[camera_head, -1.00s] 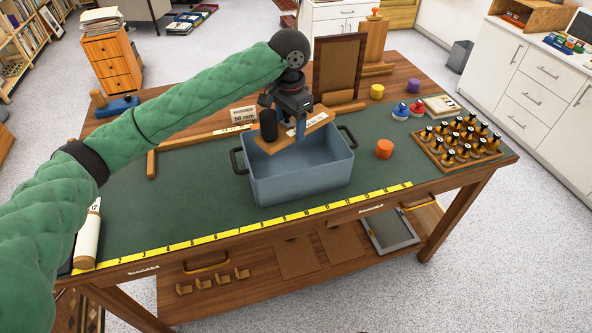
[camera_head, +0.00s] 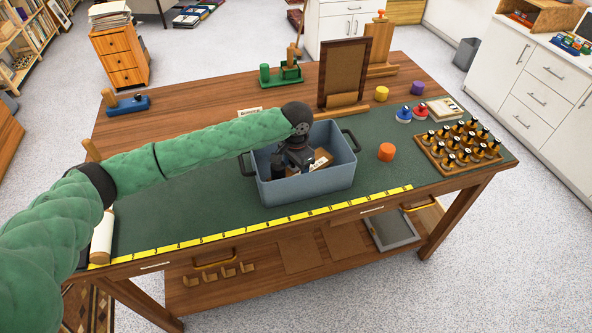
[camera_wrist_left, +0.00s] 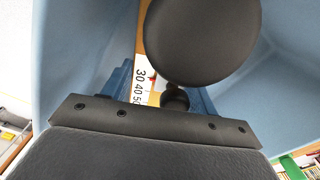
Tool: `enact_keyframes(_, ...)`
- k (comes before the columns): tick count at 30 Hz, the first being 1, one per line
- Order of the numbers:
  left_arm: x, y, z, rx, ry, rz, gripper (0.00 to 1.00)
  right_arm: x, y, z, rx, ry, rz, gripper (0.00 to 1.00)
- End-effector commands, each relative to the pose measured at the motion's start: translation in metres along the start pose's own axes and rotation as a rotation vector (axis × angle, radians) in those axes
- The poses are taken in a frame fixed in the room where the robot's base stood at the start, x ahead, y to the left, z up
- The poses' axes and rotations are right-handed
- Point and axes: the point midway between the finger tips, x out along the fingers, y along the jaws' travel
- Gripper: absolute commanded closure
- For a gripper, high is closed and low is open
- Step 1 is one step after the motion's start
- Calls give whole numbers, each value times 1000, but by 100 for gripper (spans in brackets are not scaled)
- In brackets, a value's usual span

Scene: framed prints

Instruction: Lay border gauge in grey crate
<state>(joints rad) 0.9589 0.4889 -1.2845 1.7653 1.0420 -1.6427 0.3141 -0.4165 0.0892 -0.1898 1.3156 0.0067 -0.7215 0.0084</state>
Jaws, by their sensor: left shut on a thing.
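The border gauge (camera_head: 322,160) is a pale wooden piece with a white label and is now inside the grey crate (camera_head: 305,187), low between its walls. My left gripper (camera_head: 297,165) reaches down into the crate and is shut on the gauge. In the left wrist view, the gauge (camera_wrist_left: 146,72) shows a white scale with 30, 40 and 50 between the blue fingers. A large dark round part hides much of it there. Whether the gauge touches the crate floor cannot be told. My right gripper is not in view.
The crate stands on the green mat (camera_head: 200,205) behind a yellow ruler strip (camera_head: 250,228). An orange cylinder (camera_head: 386,152) and a tray of stamps (camera_head: 458,150) are to its right. An upright brown frame (camera_head: 345,75) stands behind it. The mat to its left is mostly clear.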

Motion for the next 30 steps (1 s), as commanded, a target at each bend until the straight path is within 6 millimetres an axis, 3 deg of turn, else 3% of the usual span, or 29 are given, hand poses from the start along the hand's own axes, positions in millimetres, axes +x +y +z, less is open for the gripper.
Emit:
enact_keyframes(6,16,0,0,0,0,0,82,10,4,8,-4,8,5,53)
enact_keyframes(17,20,0,0,0,1,0,82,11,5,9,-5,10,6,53)
enact_keyframes(18,20,0,0,0,0,0,35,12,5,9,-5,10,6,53)
enact_keyframes(20,20,0,0,0,0,0,24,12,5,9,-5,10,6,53)
enact_keyframes(21,20,0,0,0,0,0,19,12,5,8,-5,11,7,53)
enact_keyframes(30,19,0,0,0,1,0,19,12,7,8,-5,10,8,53)
